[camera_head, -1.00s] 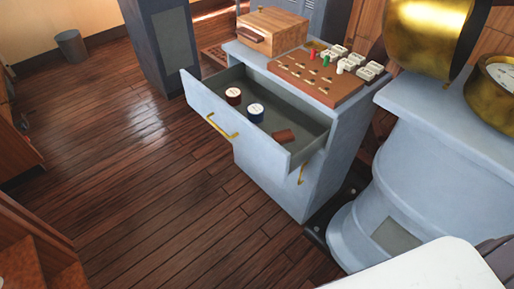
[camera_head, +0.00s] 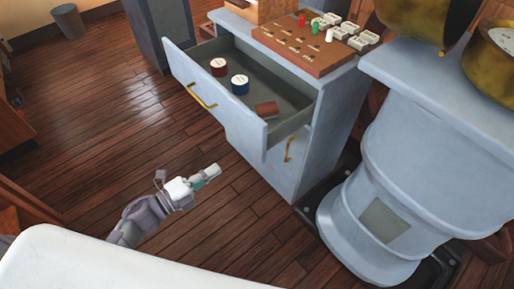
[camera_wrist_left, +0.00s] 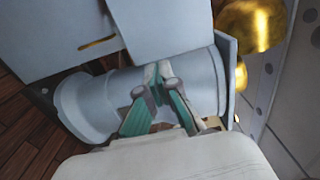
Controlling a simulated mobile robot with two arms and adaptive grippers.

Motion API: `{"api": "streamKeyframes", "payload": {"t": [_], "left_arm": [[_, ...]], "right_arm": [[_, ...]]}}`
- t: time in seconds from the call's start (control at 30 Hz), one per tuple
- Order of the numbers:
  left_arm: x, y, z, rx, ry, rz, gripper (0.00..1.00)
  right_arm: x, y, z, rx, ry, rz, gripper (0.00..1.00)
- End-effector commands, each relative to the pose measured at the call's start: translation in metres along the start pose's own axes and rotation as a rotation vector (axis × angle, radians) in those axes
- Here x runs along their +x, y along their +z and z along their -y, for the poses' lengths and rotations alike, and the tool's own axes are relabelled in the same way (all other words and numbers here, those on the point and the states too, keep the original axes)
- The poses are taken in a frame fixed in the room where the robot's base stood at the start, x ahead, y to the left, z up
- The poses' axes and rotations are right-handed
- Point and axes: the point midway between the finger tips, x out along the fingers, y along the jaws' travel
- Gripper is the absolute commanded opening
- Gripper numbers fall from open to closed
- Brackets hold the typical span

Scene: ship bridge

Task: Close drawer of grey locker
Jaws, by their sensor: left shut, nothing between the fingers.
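The grey locker (camera_head: 246,150) stands in the middle of the head view with its top drawer (camera_head: 232,118) pulled out. The drawer has a brass handle (camera_head: 201,97) on its front. A red tin (camera_head: 218,67), a blue tin (camera_head: 240,85) and a brown item (camera_head: 266,109) lie in it. My left gripper (camera_head: 212,172) is shut and empty, low in front of the locker and apart from the drawer front. In the left wrist view its fingers (camera_wrist_left: 158,72) meet at the tips, with part of a grey locker-like surface above. My right gripper is in neither current view.
A grey pedestal (camera_head: 385,200) with brass instruments stands right of the locker. On the locker top lie a wooden board (camera_head: 303,46) with small pieces and a wooden box (camera_head: 253,10).

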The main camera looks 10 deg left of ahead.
Motion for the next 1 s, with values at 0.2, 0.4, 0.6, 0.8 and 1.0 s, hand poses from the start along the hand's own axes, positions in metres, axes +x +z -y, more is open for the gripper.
{"api": "streamKeyframes", "payload": {"t": [0.2,0.4,0.6,0.8,1.0], "left_arm": [[0.048,0.002,0.003,-0.003,-0.005,0.004,0.00],[0.088,0.002,0.003,-0.004,-0.003,0.004,0.00],[0.115,0.002,0.001,-0.006,-0.002,0.005,0.00],[0.124,0.001,0.000,-0.005,0.000,0.004,0.00],[0.124,0.001,0.000,-0.006,0.000,0.004,0.00]], "right_arm": [[-0.008,-0.010,0.010,0.004,-0.012,-0.013,0.76],[-0.013,-0.009,0.006,0.002,-0.008,-0.012,0.76],[-0.017,-0.008,0.002,0.000,-0.002,-0.009,0.76],[-0.017,-0.006,0.000,-0.001,0.000,-0.008,0.76],[-0.017,-0.005,0.000,0.000,0.000,-0.006,0.76]]}}
